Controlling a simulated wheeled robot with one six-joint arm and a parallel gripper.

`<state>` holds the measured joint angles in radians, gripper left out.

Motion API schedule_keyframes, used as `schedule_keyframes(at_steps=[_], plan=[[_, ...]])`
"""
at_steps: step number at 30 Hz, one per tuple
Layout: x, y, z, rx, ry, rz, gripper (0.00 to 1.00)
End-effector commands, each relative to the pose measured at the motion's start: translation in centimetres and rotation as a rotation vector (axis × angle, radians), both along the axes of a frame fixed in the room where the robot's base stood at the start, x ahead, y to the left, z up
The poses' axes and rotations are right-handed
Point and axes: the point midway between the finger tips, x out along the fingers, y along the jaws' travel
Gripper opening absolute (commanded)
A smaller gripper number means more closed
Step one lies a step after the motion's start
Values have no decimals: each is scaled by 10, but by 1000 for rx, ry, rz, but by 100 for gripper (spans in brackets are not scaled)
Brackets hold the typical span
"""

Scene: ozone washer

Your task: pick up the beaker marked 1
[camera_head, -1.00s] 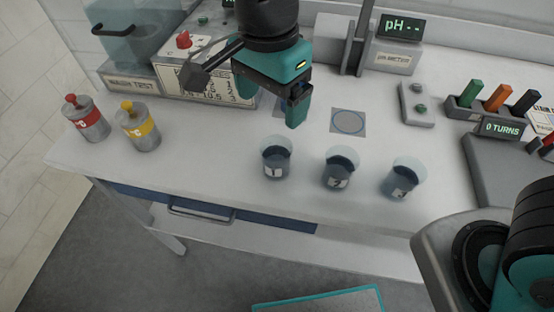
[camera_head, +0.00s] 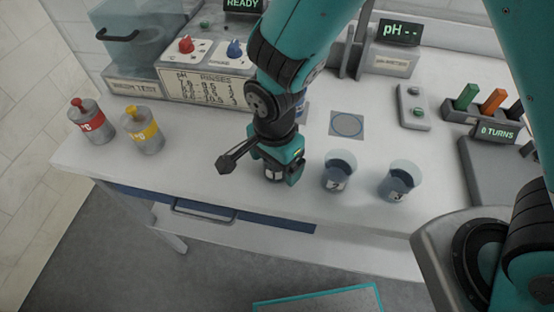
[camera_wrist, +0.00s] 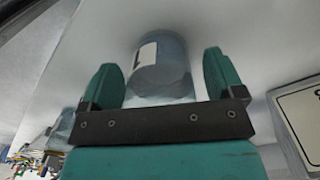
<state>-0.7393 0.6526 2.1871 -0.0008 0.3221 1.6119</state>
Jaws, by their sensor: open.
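The beaker marked 1 (camera_head: 270,174) stands on the white bench, mostly hidden behind my gripper (camera_head: 282,176) in the head view. In the wrist view, the clear beaker (camera_wrist: 162,72) with a white label sits between my two teal fingers, and its number cannot be read clearly there. My gripper is open, with a finger on each side of the beaker. A gap shows at the right finger; the left finger is close to the glass.
Beaker 2 (camera_head: 339,172) stands just right of my gripper, and beaker 3 (camera_head: 399,181) farther right. Red (camera_head: 91,123) and yellow (camera_head: 143,130) bottles stand at the left. A round marked pad (camera_head: 347,124) lies behind beaker 2. The bench's front edge is near.

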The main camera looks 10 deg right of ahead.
Motion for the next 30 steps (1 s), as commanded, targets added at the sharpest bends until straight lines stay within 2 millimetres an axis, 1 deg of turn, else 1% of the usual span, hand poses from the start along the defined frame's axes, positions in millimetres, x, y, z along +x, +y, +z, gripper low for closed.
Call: schedule_keyframes(at_steps=[2,7,8,9,11,12,14,15,16,25,28,30], plan=[[0,0,-3,1,-1,0,87],[0,0,-4,1,-2,0,87],[0,0,-4,1,-2,0,85],[0,0,-4,1,-2,0,76],[0,0,-4,1,-2,0,62],[0,0,-3,1,-2,0,53],[0,0,-3,1,-2,1,39],[0,0,-3,1,-2,1,30],[0,0,-3,1,-2,1,24],[0,1,0,2,-2,0,24],[1,1,7,3,-4,0,24],[1,1,16,4,-5,0,24]])
